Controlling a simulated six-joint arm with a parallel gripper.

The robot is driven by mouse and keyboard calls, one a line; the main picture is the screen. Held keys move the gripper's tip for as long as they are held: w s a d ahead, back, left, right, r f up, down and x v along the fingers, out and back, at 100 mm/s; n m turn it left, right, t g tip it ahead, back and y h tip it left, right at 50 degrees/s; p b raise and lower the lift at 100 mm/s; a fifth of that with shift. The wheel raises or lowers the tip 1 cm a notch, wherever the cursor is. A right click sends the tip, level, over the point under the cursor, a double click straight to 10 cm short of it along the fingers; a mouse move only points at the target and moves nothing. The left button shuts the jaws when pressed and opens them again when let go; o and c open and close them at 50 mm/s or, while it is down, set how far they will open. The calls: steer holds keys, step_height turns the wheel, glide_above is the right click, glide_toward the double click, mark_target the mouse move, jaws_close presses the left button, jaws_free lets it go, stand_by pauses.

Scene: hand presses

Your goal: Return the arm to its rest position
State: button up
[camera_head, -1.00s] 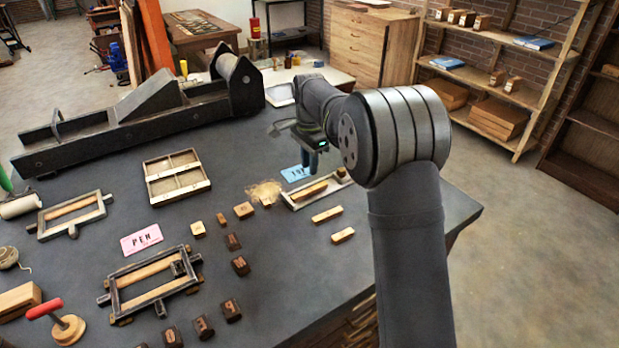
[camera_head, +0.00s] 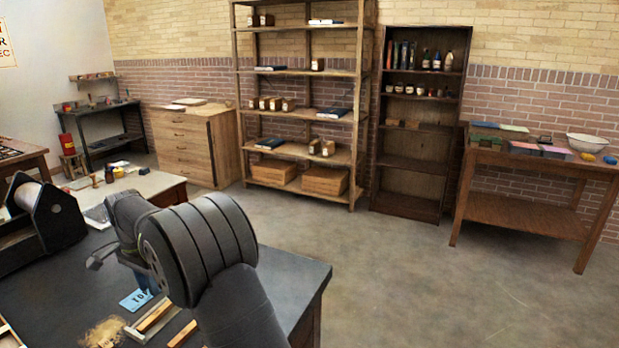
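My arm (camera_head: 200,245) rises from the bottom of the view and reaches left over the dark workbench (camera_head: 50,290). My gripper (camera_head: 146,278) is only partly visible at the far end, low over the bench by a blue card (camera_head: 137,300). Most of it is hidden behind my own arm. Its fingers are too small and covered to tell whether they are open or shut, and I see nothing clearly held.
A wooden composing frame (camera_head: 152,322) and a tan powdery pile (camera_head: 104,333) lie beside the card. A black press (camera_head: 60,215) stands at the left. Open floor (camera_head: 420,270) lies right of the bench, before shelves (camera_head: 300,90) and a side table (camera_head: 540,215).

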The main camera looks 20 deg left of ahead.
mark_target(157, 313)
step_height(157, 313, down, 9)
steer(key=shift+r, duration=2.1)
